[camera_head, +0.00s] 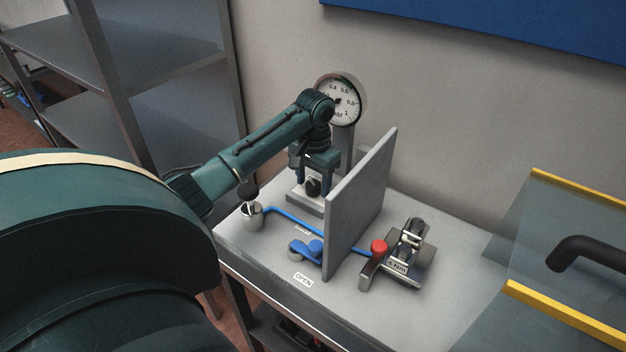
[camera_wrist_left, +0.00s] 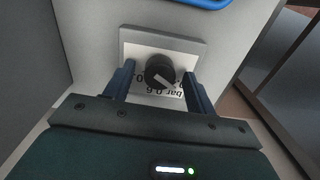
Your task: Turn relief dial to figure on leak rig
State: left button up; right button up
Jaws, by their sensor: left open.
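The relief dial is a black round knob (camera_wrist_left: 159,70) with a pale pointer line, on a white plate with partly hidden print that includes "bar" and "0.6". It also shows in the head view (camera_head: 313,186), low between the fingers of my left gripper (camera_head: 314,188). In the left wrist view my left gripper (camera_wrist_left: 157,85) is open, with one blue finger on each side of the knob. A round gauge (camera_head: 342,101) stands behind, partly covered by my arm. My right gripper is not in view.
A grey upright panel (camera_head: 362,200) stands right beside my left gripper. A blue pipe (camera_head: 290,218), a blue lever (camera_head: 306,250), a metal cup (camera_head: 252,216) and a red knob (camera_head: 379,247) are on the bench (camera_head: 300,325). A yellow-edged clear guard (camera_head: 570,255) is at the right.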

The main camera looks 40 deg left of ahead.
aim_at(314, 185)
pick_arm(q)
notch_tip(314, 185, up, 13)
jog(key=shift+d, duration=0.15)
dwell(0.4)
jog(key=shift+s, duration=0.1)
dwell(0.4)
